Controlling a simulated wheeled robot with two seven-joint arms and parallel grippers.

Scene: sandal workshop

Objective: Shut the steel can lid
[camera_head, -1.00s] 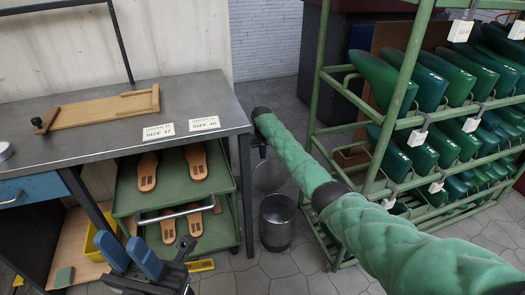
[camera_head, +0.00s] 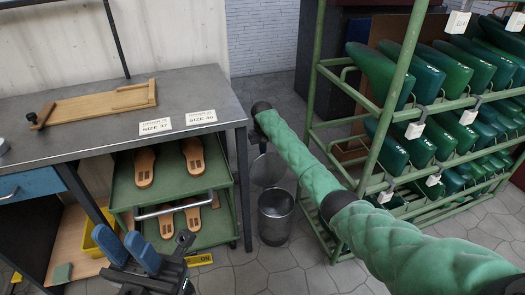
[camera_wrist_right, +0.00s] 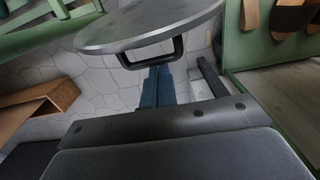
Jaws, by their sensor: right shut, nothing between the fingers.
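The steel can (camera_head: 275,217) stands on the floor between the workbench and the green rack. Its round lid (camera_head: 268,170) is raised, tilted up behind the open top. In the right wrist view the lid (camera_wrist_right: 150,28) is a large grey disc with a dark handle (camera_wrist_right: 150,55) on its near face. My right gripper (camera_wrist_right: 158,85) is shut and empty, its blue fingertips close to the handle; I cannot tell whether they touch. In the head view my right arm mostly hides it. My left gripper (camera_head: 126,248) is open and empty, in front of the shelf cart.
The workbench (camera_head: 95,95) with a wooden jig is at left. Under it, a green cart (camera_head: 200,183) holds sandal soles. A green rack (camera_head: 392,125) of shoe lasts stands at right, close to my right arm. Tiled floor in front of the can is clear.

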